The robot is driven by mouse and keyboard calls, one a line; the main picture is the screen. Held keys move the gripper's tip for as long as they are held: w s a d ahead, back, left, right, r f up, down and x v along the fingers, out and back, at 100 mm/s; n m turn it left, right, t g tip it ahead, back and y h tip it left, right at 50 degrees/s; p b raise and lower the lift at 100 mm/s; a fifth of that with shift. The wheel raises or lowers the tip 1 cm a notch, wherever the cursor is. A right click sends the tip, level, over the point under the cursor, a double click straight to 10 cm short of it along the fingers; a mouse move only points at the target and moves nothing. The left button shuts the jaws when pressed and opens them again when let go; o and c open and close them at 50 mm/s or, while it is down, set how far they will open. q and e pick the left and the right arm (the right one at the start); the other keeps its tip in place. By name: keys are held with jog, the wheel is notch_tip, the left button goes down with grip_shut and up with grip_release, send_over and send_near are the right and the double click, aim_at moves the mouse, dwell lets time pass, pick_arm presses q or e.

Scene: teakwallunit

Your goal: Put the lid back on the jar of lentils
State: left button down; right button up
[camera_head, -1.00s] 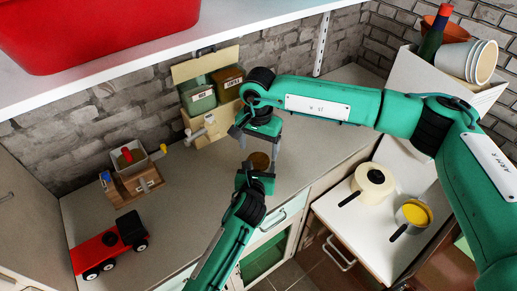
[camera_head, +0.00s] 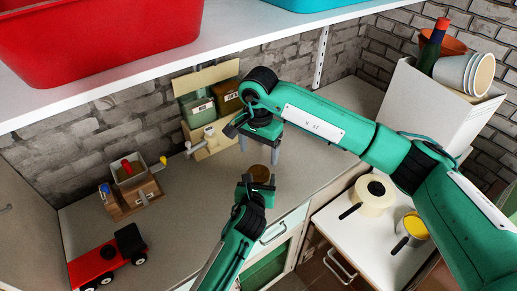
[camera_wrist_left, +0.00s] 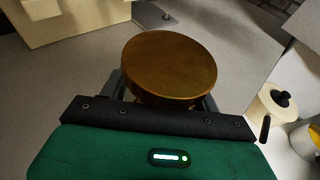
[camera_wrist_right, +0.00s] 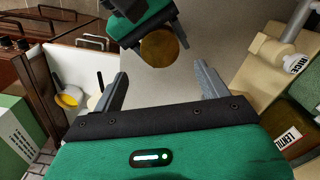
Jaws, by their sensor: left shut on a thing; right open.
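A round brown lid (camera_head: 260,173) is held above the counter by my left gripper (camera_head: 258,182). In the left wrist view the lid (camera_wrist_left: 168,62) covers most of the fingers; it also shows in the right wrist view (camera_wrist_right: 159,47). My right gripper (camera_head: 260,150) is open and empty, just beyond the lid and apart from it. A brown canister (camera_head: 228,93) stands beside a green canister (camera_head: 200,111) in a cream rack by the wall. The right wrist view shows a label reading "LENTIL" (camera_wrist_right: 288,137); its canister is cut off by the frame, and whether it is covered cannot be told.
A red toy truck (camera_head: 108,260) and a small wooden mill (camera_head: 133,190) are at left. A shelf with a red tub (camera_head: 100,45) hangs above. Pots (camera_head: 373,195) stand at right. The middle counter is clear.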

aim_at(259, 172)
jog(key=shift+f, duration=0.1)
jog(key=shift+f, duration=3.9)
jog(key=shift+c, duration=0.5)
jog(key=c, duration=0.9)
jog(key=o, duration=1)
jog(key=shift+o, duration=0.2)
jog(key=shift+r, duration=2.25)
jog(key=shift+r, duration=0.1)
jog(key=shift+c, duration=0.2)
